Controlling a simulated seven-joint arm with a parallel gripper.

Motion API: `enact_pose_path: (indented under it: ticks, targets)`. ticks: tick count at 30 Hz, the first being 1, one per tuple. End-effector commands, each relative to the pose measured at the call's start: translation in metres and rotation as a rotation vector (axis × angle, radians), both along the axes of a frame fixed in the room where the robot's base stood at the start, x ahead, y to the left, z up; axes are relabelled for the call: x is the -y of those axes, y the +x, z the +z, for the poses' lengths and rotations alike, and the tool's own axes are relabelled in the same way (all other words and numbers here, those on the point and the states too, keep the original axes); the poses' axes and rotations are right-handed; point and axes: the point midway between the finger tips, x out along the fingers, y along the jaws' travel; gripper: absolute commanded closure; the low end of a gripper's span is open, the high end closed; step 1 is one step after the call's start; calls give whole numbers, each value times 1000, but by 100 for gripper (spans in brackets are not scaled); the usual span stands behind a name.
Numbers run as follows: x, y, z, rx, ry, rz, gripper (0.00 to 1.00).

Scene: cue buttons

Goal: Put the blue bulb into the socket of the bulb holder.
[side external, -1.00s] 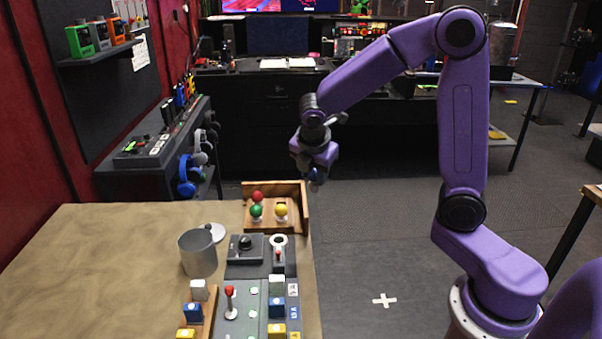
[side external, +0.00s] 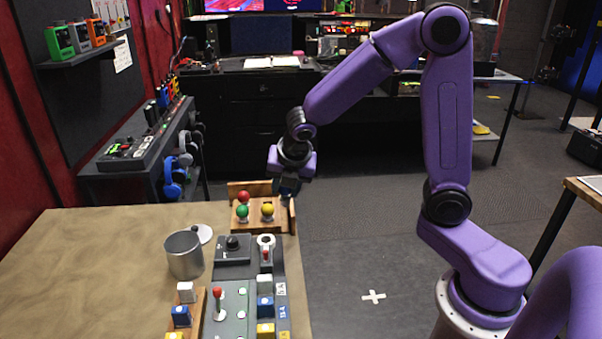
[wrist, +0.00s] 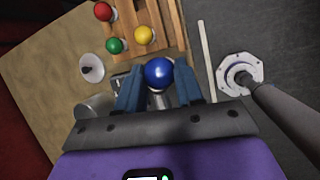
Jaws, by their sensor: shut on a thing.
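The blue bulb (wrist: 158,72) shows in the wrist view between the fingers of my gripper (wrist: 158,85), which is shut on it. In the side view my gripper (side external: 289,188) is in the air by the right end of the wooden tray (side external: 253,225); the bulb is mostly hidden by the fingers there. A dark box with a white ring on top (side external: 266,240) and a red lever looks like the bulb holder. It stands in front of the tray, lower in the picture than my gripper. I cannot see into its socket.
The wooden tray holds a red bulb (side external: 243,197), a green bulb (side external: 242,213) and a yellow bulb (side external: 267,209). A dark box with a knob (side external: 233,250), a grey pot (side external: 185,256) and a red-topped joystick (side external: 218,305) stand nearby. The table's left part is clear.

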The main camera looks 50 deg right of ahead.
Motion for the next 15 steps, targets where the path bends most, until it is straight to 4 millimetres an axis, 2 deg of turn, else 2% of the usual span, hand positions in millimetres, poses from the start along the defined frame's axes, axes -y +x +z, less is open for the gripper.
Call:
enact_pose_path:
  ticks: [3, 6, 15]
  targets:
    - [-22, 5, -10, -1, 2, 219, 93]
    - [-36, 8, -16, 0, 1, 358, 93]
    - [-55, 10, -21, 0, 2, 545, 93]
